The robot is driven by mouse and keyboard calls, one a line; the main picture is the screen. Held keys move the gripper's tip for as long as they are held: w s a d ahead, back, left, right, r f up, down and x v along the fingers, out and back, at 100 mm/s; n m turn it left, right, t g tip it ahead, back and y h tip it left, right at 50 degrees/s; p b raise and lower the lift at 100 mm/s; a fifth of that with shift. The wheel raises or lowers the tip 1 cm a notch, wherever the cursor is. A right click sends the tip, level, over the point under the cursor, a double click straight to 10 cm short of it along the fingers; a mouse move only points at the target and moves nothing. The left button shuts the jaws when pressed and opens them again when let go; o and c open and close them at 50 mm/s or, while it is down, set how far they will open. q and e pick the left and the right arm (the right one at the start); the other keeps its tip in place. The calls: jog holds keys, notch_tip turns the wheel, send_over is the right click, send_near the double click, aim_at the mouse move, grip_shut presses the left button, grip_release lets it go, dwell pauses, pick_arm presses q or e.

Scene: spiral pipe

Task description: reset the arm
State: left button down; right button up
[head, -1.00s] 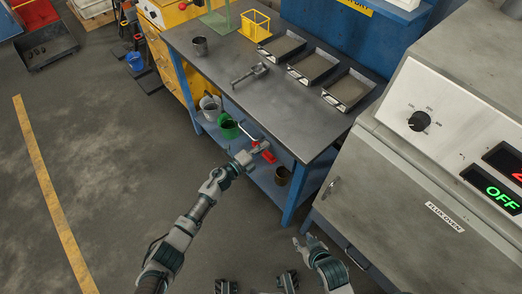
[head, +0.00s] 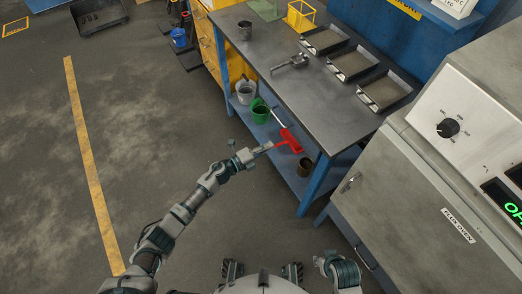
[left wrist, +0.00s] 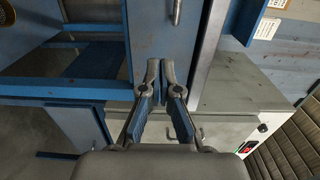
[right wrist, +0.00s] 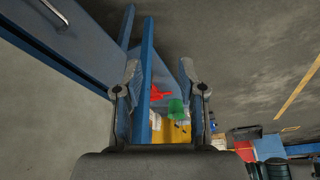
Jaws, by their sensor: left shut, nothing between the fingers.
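My left arm reaches forward in the head view. Its gripper (head: 264,147) is in front of the blue bench's lower shelf, just left of a red tool (head: 289,141) in the picture. In the left wrist view the left fingers (left wrist: 160,68) are close together with nothing between them; blue and grey cabinet fronts lie beyond. My right gripper (head: 322,262) is low at the bottom of the head view, its fingers partly cut off or unclear. In the right wrist view its fingers (right wrist: 159,72) are wide apart and empty, with the shelf, red tool and green bucket farther off.
The blue workbench (head: 305,100) bears trays, a metal tool (head: 290,61) and a cup (head: 245,30). The grey oven (head: 420,190) stands close at right. Floor (head: 150,110) at left is clear.

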pick_arm(q)
jog(key=v, duration=0.2)
jog(key=shift+s+a+r, duration=0.1)
jog(key=shift+s+a, duration=0.1)
jog(key=shift+s, duration=0.1)
pick_arm(e)
jog(key=shift+s+d+g, duration=0.2)
jog(key=shift+s+d, duration=0.05)
jog(key=shift+s, duration=0.2)
jog(key=shift+s+d+g, duration=0.2)
jog(key=shift+s, duration=0.25)
jog(key=shift+w+f, duration=0.1)
